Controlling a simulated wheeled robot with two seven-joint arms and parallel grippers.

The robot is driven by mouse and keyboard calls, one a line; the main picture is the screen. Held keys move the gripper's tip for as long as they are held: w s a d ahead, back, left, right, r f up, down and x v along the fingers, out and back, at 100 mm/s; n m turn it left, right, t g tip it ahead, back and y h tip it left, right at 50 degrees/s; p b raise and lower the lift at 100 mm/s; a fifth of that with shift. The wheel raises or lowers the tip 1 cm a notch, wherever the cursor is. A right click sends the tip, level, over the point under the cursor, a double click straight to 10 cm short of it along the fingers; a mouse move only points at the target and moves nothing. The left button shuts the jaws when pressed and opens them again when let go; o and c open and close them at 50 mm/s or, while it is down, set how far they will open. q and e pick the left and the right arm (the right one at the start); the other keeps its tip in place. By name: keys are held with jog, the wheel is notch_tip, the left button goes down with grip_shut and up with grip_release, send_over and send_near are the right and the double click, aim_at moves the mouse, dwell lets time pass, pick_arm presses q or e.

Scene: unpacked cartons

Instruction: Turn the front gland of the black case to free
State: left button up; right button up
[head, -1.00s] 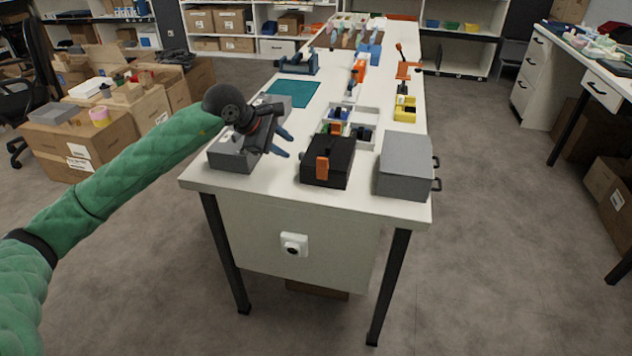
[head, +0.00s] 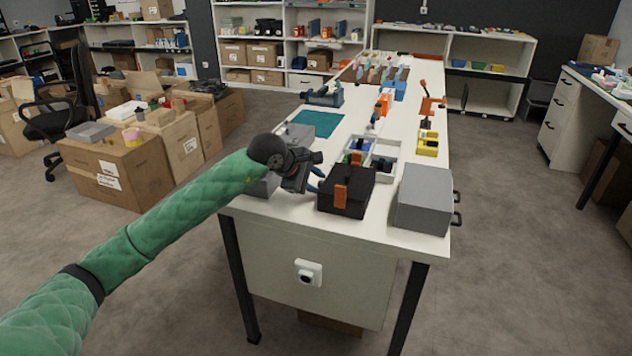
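The black case (head: 357,199) stands near the front end of the white table. An orange part (head: 340,196) sits upright on its front face; I cannot tell its turn position at this size. I cannot tell whether a fingertip touches the case. My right gripper is out of view.
A grey box (head: 424,197) with dark handles stands right of the case. Another grey box (head: 263,187) is partly behind my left gripper. A white divided tray (head: 383,164) lies behind the case. A teal mat (head: 317,123) lies farther back. A white device (head: 308,272) is on the table's front panel.

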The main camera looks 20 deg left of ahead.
pick_arm(q)
grip_shut()
